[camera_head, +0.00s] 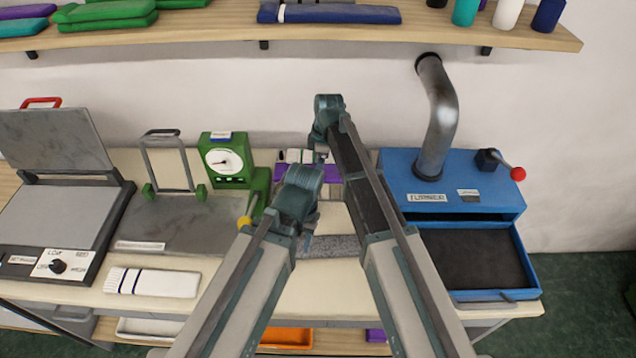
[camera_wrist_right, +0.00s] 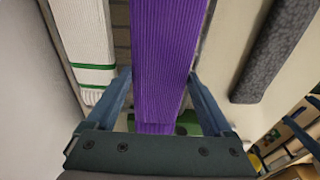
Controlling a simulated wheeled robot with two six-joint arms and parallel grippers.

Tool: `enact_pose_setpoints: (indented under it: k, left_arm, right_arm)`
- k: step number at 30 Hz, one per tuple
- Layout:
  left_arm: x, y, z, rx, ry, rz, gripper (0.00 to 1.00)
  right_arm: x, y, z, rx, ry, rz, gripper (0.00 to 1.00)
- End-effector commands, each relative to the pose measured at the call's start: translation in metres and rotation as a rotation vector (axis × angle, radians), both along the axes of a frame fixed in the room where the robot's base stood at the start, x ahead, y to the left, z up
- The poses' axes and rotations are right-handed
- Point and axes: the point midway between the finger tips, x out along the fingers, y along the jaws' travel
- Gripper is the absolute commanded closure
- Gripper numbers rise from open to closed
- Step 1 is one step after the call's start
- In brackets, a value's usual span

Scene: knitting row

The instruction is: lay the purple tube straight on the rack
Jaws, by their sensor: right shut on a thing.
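The purple ribbed tube (camera_wrist_right: 163,50) runs lengthwise between the fingers of my right gripper (camera_wrist_right: 163,95) in the right wrist view, and the gripper is shut on it. In the head view part of the purple tube (camera_head: 330,173) shows at the back middle of the bench, partly covered by my arms. There my right gripper (camera_head: 321,158) is over it. My left gripper (camera_head: 310,222) is nearer the front; its fingers are too hidden to judge. A white tube with green stripes (camera_wrist_right: 88,45) lies beside the purple one. The rack itself is mostly hidden, so contact with it is unclear.
A green machine with a dial (camera_head: 228,160) and a grey plate (camera_head: 185,222) stand left of my arms. A blue box with an open drawer (camera_head: 450,180) and a pipe (camera_head: 437,120) stands right. A shelf (camera_head: 350,38) hangs above.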

Motion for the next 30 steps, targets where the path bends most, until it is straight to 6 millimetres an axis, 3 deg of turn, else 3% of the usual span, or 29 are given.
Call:
enact_pose_setpoints:
  k: [5,15,28,29,30]
  left_arm:
    - [0.000,0.000,-0.003,0.000,0.000,0.000,0.53]
    - [0.000,0.000,-0.039,0.000,0.000,0.000,0.53]
    - [0.000,0.000,-0.042,0.000,0.000,0.000,0.53]
    - [0.000,0.000,-0.040,0.000,0.000,0.000,0.53]
    - [0.000,0.000,-0.040,0.000,0.000,0.000,0.53]
  right_arm:
    - [0.000,0.000,-0.003,0.000,0.000,0.000,0.75]
    - [0.000,0.000,-0.039,0.000,0.000,0.000,0.75]
    - [0.000,0.000,-0.042,0.000,0.000,0.000,0.75]
    - [0.000,0.000,-0.040,0.000,0.000,0.000,0.09]
    - [0.000,0.000,-0.040,0.000,0.000,0.000,0.02]
